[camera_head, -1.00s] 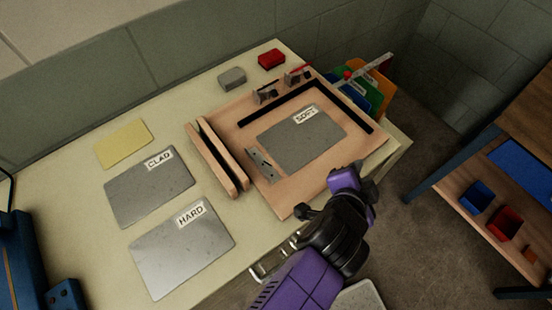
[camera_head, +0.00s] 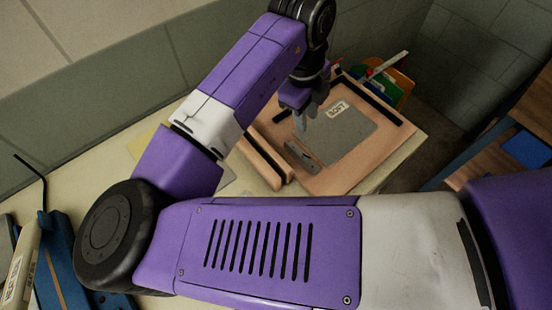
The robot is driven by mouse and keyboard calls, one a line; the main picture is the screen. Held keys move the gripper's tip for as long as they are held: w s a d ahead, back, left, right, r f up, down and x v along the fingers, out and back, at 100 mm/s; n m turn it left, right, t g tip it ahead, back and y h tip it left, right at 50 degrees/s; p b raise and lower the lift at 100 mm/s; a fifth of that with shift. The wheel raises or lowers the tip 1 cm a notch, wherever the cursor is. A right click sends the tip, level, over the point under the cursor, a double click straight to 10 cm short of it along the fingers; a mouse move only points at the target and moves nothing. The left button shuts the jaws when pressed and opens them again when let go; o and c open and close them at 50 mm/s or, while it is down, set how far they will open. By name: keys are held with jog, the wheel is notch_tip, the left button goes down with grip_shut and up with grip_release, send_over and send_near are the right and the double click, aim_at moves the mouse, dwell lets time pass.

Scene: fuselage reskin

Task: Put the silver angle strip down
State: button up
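A short silver strip (camera_head: 302,157) with dark marks lies at the front left of the tan wooden board (camera_head: 335,182), close to the grey sheet labelled SOFT (camera_head: 345,135). It looks like the silver angle strip, though its profile is too small to make out. My gripper (camera_head: 302,130) points down over the left part of the board, just above and behind the strip. Its fingers are small and seen at an angle, so I cannot tell their gap or whether they touch anything.
Coloured folders (camera_head: 390,88) stand at the back right. My arm covers much of the left table and the front. A blue object (camera_head: 60,265) is at the lower left.

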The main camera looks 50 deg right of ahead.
aim_at(299, 155)
jog(key=a+f+m, duration=0.1)
jog(key=f, duration=0.1)
jog(key=s+a+f+m+y, duration=0.1)
jog(key=a+f, duration=0.1)
jog(key=f, duration=0.1)
jog(key=s+a+f, duration=0.1)
jog(key=f, duration=0.2)
jog(key=shift+s+a+m+g+y, duration=0.1)
jog(key=shift+a+m+g+y, duration=0.2)
jog(key=shift+m+g, duration=0.1)
jog(key=shift+d, duration=0.1)
grip_shut()
